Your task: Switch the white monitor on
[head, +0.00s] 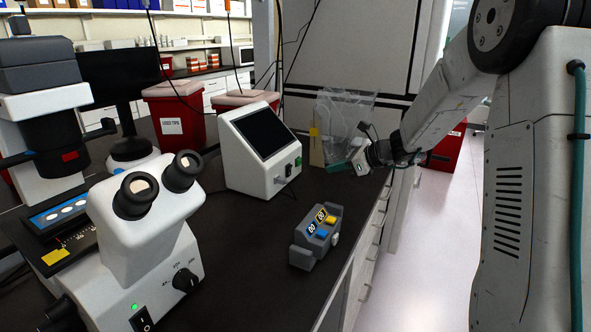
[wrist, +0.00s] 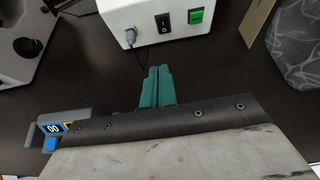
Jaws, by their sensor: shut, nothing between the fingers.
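The white monitor (head: 250,165) stands on the dark bench in the middle of the head view, with its tilted screen (head: 264,131) dark. Its lower front shows at the top of the wrist view (wrist: 120,14), with a black rocker switch (wrist: 163,23), a green switch (wrist: 196,16) and a plugged-in grey cable (wrist: 131,36). My gripper (head: 339,166) is to the right of the monitor in the head view. Its teal fingers (wrist: 157,72) are shut together and empty, pointing at the monitor's front below the black switch, with a gap between.
A small grey device with blue and yellow buttons (head: 317,237) sits on the bench in front of the monitor. A white microscope (head: 150,235) stands at left. A clear plastic bag (head: 345,112) and a tan board (head: 316,147) are behind my gripper. The bench edge runs at right.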

